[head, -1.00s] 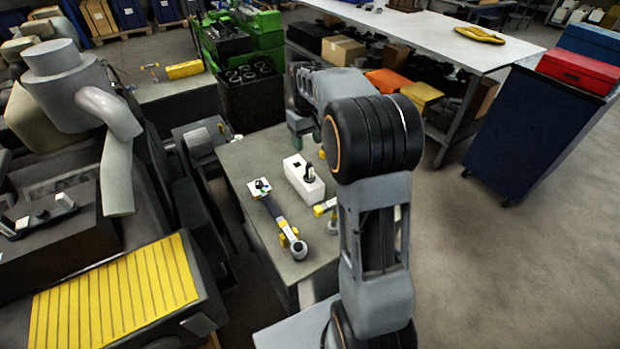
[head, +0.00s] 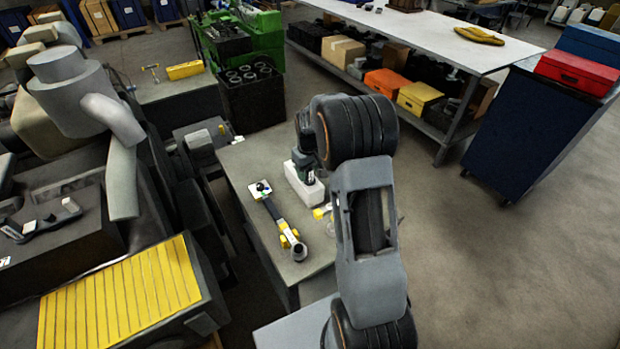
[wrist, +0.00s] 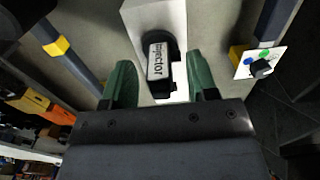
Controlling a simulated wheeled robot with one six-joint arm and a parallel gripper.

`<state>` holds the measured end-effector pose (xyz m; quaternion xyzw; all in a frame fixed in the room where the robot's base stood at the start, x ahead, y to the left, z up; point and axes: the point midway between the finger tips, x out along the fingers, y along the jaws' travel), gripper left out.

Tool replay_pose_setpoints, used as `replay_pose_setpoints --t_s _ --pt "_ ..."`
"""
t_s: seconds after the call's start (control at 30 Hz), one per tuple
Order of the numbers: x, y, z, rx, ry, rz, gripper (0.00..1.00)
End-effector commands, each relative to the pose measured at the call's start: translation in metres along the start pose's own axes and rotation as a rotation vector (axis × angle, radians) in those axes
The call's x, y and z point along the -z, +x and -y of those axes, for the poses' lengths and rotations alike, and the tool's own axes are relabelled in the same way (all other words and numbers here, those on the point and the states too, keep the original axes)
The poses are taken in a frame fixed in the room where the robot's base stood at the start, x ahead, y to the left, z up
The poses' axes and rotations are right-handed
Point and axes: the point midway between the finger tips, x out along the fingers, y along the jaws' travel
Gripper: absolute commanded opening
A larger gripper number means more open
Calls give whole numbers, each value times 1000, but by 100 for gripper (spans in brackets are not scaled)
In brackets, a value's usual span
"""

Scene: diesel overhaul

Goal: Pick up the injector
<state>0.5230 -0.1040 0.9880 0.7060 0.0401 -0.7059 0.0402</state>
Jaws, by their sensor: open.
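The injector (wrist: 159,62) is a dark part with a white label reading "injector". In the wrist view it stands in a white block (wrist: 133,12), between the two green fingers of my gripper (wrist: 161,82). The fingers are open, one on each side, with a visible gap to the injector on both sides. In the head view my gripper (head: 306,168) is over the white block (head: 312,192) on the grey bench; the injector is mostly hidden there by the gripper.
Another yellow-marked item (head: 321,212) lies close to the block's near side. A grey engine (head: 75,95) stands to the left.

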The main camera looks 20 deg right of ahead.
Motion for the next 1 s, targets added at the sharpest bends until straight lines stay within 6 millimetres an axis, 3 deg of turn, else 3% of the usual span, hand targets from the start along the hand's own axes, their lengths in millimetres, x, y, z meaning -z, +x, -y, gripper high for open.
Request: replay_pose_setpoints --t_s 0.27,0.83,1.0 --pt "0 3 0 0 -1 1 53" --pt "0 3 0 0 -1 0 1" --pt "0 2 0 0 -1 -1 0"
